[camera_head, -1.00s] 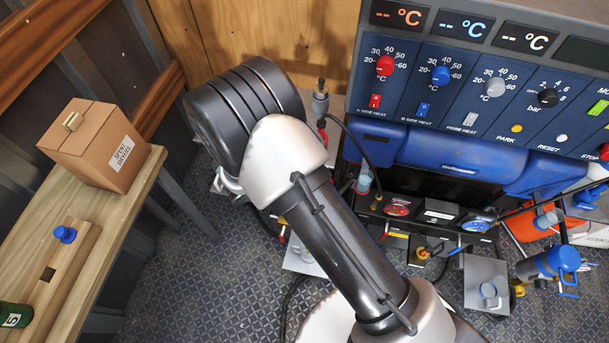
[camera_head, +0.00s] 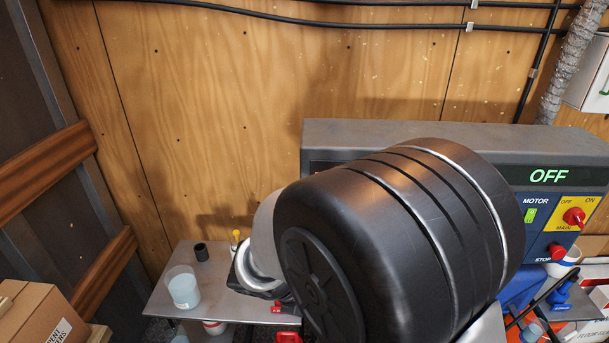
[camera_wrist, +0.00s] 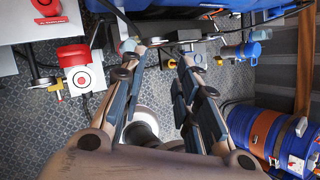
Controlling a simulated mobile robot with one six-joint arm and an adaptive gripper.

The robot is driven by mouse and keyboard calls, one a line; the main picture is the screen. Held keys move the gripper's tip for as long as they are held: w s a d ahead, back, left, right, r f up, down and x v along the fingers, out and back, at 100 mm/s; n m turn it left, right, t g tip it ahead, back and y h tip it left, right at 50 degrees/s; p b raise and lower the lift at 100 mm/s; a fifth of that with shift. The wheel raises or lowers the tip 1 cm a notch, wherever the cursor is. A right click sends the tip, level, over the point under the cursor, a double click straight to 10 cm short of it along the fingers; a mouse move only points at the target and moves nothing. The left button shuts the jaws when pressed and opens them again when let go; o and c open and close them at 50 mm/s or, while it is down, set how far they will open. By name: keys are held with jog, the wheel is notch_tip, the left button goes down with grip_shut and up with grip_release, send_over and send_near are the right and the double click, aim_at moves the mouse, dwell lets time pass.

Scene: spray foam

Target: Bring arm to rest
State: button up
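My gripper (camera_wrist: 163,60) shows in the wrist view with its two fingers apart and nothing between them. It points over the patterned metal floor. In the head view my own arm fills the lower middle, and the gripper itself is hidden there. The arm stands in front of the control panel (camera_head: 547,205), covering most of its face. The panel's display reads OFF, with a red main switch (camera_head: 574,217) at its right.
A metal table (camera_head: 225,302) with a translucent cup (camera_head: 183,287) stands left of my arm. A cardboard box (camera_head: 40,318) is at the lower left. In the wrist view, a blue and orange drum (camera_wrist: 272,135) lies right of the fingers, and a red-topped device (camera_wrist: 76,60) is to the left.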

jog(key=s+d+r+m+g+y+b, duration=0.1)
jog(key=s+d+r+m+y, duration=0.1)
jog(key=s+d+r+m, duration=1.05)
jog(key=s+a+m+t+y+b, duration=0.1)
jog(key=s+m, duration=0.6)
jog(key=m, duration=1.2)
jog(key=a+y, duration=0.1)
jog(key=y, duration=0.1)
jog(key=shift+s+a+m+t+y+b, duration=0.2)
jog(key=shift+s+m+t+y+b, duration=0.1)
jog(key=shift+m+y+b, duration=0.1)
